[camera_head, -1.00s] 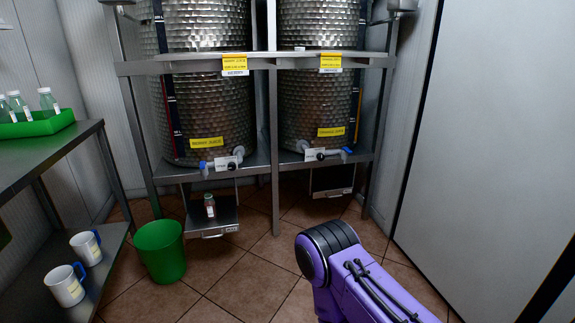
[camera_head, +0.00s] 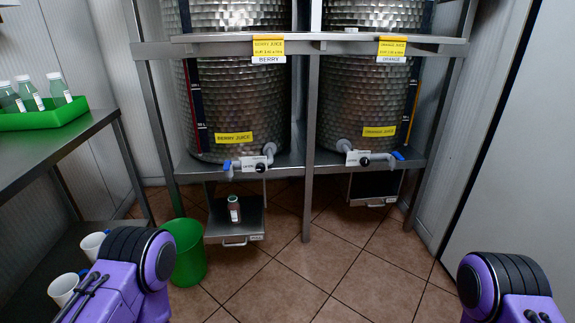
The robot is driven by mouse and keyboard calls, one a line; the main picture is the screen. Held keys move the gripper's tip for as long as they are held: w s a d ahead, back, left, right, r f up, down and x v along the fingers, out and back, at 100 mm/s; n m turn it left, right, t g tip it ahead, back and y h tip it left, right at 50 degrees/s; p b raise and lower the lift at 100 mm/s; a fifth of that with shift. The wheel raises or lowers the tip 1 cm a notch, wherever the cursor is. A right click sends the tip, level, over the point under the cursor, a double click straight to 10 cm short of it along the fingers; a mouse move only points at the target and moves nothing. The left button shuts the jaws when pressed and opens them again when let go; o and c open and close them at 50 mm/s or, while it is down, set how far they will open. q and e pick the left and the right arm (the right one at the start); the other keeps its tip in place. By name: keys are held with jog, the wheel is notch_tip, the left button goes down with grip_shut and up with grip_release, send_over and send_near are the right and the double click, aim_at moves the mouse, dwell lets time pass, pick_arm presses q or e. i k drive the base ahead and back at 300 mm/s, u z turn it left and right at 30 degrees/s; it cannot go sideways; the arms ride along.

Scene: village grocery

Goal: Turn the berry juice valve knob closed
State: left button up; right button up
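The berry juice tank (camera_head: 240,105) is the left of two dimpled steel tanks, with yellow labels reading BERRY JUICE. Its valve (camera_head: 252,163) sits low on the front, with a grey body, a white tag, a dark round part and a blue piece (camera_head: 228,168) at the left end. Whether the valve is open or closed is too small to tell. A small bottle with red-brown contents (camera_head: 233,208) stands on the pull-out shelf (camera_head: 233,228) below it. Purple links of both my arms show at the bottom, well short of the valve. Neither gripper is in view.
The orange juice tank (camera_head: 368,100) with its own valve (camera_head: 368,158) stands to the right. A green bucket (camera_head: 187,250) is on the floor at left. A side table (camera_head: 55,147) holds a green tray (camera_head: 45,117) of bottles; white mugs (camera_head: 62,289) are below. The tiled floor in front is clear.

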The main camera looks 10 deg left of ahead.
aim_at(260, 167)
jog(key=u, duration=0.35)
jog(key=i, duration=0.9)
jog(key=u, duration=0.6)
